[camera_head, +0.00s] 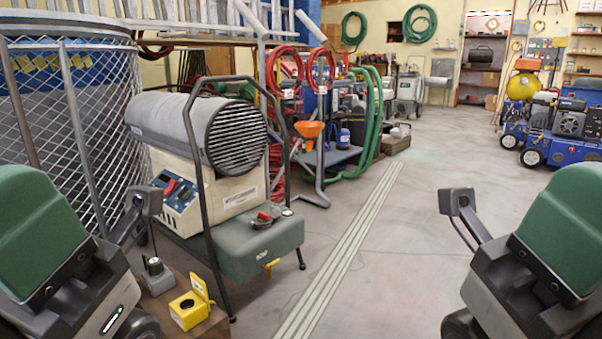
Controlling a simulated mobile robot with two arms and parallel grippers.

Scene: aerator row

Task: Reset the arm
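My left arm comes in from the left edge, with a green cover over dark grey links. At its end are small dark grey blocks on thin bars, which look like my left gripper (143,199). They appear in front of the wire cage and the heater-like machine. My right arm mirrors it at the right edge, with similar blocks that look like my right gripper (456,202) in front of bare floor. No object shows in either one. Whether the fingers are apart or together cannot be made out.
A machine with a grey drum (195,128) stands on a green base (240,245) inside a dark tube frame. A yellow box (189,309) sits on a low brown surface near my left arm. A wire cage (85,130) is at left. Floor (400,240) between my arms is clear.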

